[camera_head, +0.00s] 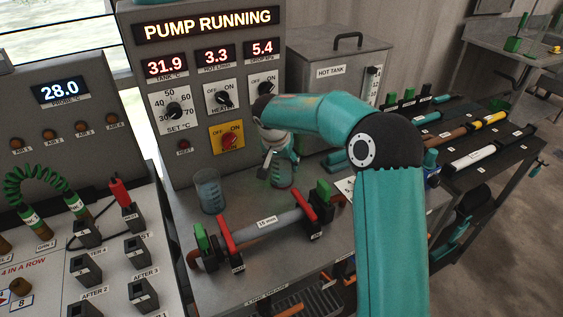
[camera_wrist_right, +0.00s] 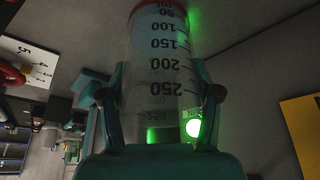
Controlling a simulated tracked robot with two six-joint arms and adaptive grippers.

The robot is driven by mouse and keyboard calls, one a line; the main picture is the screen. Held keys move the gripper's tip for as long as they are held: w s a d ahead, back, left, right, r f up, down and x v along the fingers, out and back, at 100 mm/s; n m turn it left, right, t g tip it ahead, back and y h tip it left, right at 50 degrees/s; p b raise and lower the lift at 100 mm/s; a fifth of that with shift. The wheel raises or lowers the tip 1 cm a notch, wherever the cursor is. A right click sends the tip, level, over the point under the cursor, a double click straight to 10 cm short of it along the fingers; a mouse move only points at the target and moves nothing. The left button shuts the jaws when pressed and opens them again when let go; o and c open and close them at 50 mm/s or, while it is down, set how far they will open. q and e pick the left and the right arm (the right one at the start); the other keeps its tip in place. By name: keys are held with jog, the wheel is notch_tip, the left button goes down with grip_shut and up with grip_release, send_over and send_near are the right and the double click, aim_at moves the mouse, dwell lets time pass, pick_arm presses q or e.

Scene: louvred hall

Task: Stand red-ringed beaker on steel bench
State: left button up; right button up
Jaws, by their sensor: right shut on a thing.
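My right gripper (camera_head: 279,160) is shut around a clear graduated beaker (camera_head: 283,178) in front of the pump panel. In the right wrist view the beaker (camera_wrist_right: 160,55) stands between both fingers of the gripper (camera_wrist_right: 165,115), its scale upside down in the picture. The beaker is at or just above the grey steel bench (camera_head: 275,262); contact is unclear. Another clear beaker (camera_head: 209,191) stands upright to the left. My left gripper is out of view.
A pipe section (camera_head: 268,228) with red and green clamps lies in front of the beakers. The pump panel (camera_head: 205,60) and hot tank (camera_head: 330,85) stand behind. A dark rack with tubes (camera_head: 480,150) is at right. Bare bench shows in front of the pipe.

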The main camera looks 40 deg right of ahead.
jog(key=shift+f, duration=0.15)
jog(key=o, duration=1.3)
jog(key=v, duration=1.2)
jog(key=shift+s, duration=0.1)
